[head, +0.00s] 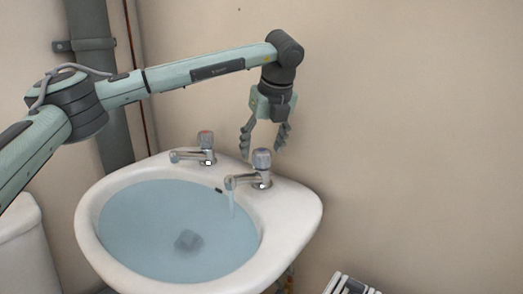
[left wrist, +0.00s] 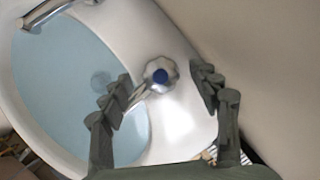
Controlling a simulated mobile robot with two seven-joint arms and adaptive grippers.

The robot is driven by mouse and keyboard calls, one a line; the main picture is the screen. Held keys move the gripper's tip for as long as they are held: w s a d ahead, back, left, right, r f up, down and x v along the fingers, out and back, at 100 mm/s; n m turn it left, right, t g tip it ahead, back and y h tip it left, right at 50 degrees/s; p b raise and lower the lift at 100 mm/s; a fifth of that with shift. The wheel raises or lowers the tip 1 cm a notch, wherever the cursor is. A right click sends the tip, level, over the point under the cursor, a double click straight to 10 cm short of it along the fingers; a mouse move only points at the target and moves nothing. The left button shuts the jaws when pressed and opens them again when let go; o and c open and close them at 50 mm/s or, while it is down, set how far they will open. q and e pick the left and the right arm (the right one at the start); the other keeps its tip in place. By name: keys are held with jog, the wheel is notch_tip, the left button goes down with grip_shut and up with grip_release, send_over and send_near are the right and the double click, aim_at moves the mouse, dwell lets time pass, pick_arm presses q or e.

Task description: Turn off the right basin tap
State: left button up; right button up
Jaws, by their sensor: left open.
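The right basin tap (head: 260,170) is chrome with a blue-marked knob. Water runs from its spout into the white basin (head: 300,212), which holds a pool of water. The left tap (head: 205,148), with a red mark, shows no stream. My left gripper (head: 264,148) points down, open and empty, just above the right tap's knob. In the left wrist view the knob (left wrist: 160,75) lies between the spread fingers (left wrist: 162,88), and I see no contact. My right gripper is not in view.
A plain wall stands close behind the basin. A grey vertical pipe (head: 105,110) runs up the wall at the left. A white rounded fixture (head: 25,245) is at the lower left, and a dark-and-white object (head: 350,285) is at the bottom right.

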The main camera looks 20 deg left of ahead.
pick_arm(q)
jog(key=shift+x, duration=1.2)
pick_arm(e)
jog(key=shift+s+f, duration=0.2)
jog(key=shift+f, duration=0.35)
pick_arm(q)
jog(key=shift+c, duration=0.2)
jog(key=c, duration=1.1)
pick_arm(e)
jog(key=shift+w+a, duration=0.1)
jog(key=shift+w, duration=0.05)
